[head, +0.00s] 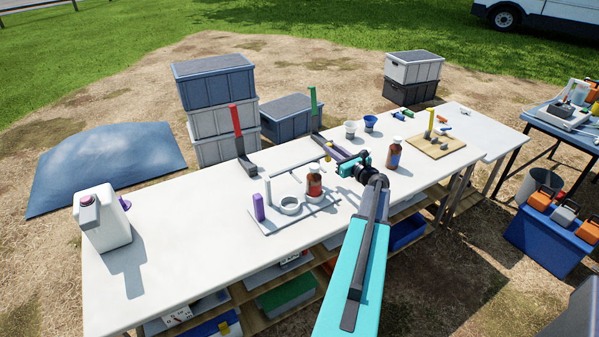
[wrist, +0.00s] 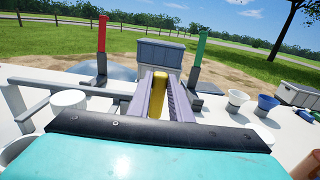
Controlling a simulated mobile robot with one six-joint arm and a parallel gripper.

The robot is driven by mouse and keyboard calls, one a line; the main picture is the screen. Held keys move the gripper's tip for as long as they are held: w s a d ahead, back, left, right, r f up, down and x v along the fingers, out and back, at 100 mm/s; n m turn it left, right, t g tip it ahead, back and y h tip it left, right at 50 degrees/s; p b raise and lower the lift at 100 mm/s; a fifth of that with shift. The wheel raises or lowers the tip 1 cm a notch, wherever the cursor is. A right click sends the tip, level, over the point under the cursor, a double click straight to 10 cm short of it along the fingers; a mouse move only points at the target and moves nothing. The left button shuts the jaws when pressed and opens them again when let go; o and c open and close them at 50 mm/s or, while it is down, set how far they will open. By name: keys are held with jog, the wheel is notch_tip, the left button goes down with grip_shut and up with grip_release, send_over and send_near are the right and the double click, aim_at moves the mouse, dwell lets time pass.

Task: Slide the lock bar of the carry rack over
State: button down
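The carry rack is a light grey tray (head: 285,226) on the white table, carrying a purple block, a white ring and a brown bottle (head: 315,187). A long pale grey bar (head: 298,158), apparently the lock bar, lies along its far side and also shows at the left in the wrist view (wrist: 88,88). A yellow upright handle (head: 327,151) stands at the bar's right end. My gripper (head: 334,149) reaches it from the right. In the wrist view, the yellow handle (wrist: 157,92) fills the gap between my two purple-grey fingers, so they look shut on it; the fingertip contact is partly hidden.
A red upright (head: 236,120) and a green upright (head: 313,100) stand on dark bases beyond the bar. A brown bottle (head: 394,154), white and blue cups (head: 370,123), and a wooden board (head: 436,150) lie to the right. A white jug (head: 103,222) stands left; the table between is clear.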

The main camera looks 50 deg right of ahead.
jog(key=shift+s+d, duration=0.15)
jog(key=shift+d, duration=0.35)
jog(key=shift+s+d, duration=0.15)
jog(key=shift+d, duration=0.35)
jog(key=shift+s+d, duration=0.25)
jog(key=shift+d, duration=0.6)
jog(key=shift+s+d, duration=0.2)
jog(key=shift+d, duration=0.45)
jog(key=c, duration=1.5)
grip_release()
